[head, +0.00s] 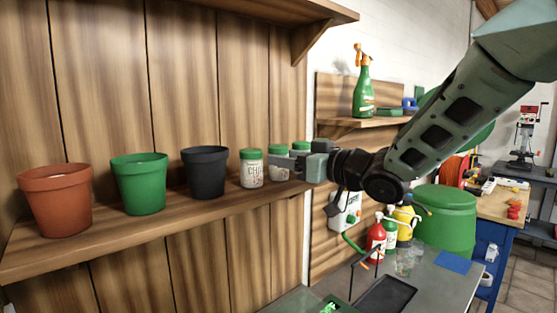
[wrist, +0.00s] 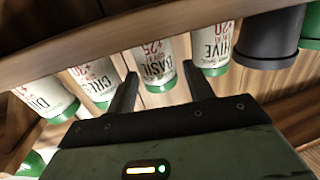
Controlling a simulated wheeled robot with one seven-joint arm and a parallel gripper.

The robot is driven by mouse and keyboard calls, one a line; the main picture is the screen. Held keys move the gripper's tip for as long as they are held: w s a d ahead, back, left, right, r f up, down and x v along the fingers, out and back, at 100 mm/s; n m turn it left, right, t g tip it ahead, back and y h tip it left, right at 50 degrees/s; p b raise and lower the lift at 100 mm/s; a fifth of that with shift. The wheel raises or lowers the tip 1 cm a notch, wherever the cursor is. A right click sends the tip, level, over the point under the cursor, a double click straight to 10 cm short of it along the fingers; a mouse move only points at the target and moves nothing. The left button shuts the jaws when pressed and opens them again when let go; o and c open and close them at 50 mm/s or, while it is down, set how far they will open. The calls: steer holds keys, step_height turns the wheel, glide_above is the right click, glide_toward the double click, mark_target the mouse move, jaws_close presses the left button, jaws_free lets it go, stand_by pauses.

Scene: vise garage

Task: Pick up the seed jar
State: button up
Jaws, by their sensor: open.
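Several white seed jars with green lids stand in a row on the wooden shelf. In the head view, the chive jar (head: 252,170) is nearest the black pot, with another jar (head: 278,165) beside it partly hidden by my gripper (head: 285,163). The wrist view shows them upside down: dill (wrist: 45,97), cress (wrist: 92,82), basil (wrist: 154,68) and chive (wrist: 211,52). My gripper (wrist: 161,60) is open, its fingers pointing at the row with the basil jar between them in the picture. I cannot tell whether the fingers touch any jar.
A black pot (head: 206,172), a green pot (head: 139,184) and a terracotta pot (head: 56,200) stand left of the jars on the shelf (head: 110,228). A plank wall (head: 180,80) is close behind. A green spray bottle (head: 363,90) stands on another shelf to the right.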

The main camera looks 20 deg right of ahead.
steer(key=p+x, duration=0.1)
steer(key=x, duration=0.2)
steer(key=shift+w+a+r+p, duration=0.1)
steer(key=shift+w+r+p, duration=0.05)
steer(key=shift+w+p, duration=0.2)
steer(key=shift+w+a, duration=0.3)
steer(key=shift+w, duration=0.25)
steer(key=c, duration=0.8)
steer(key=shift+o, duration=0.2)
step_height(320, 180, up, 10)
steer(key=shift+f, duration=0.1)
steer(key=shift+o, duration=1.1)
steer(key=shift+c, duration=1.1)
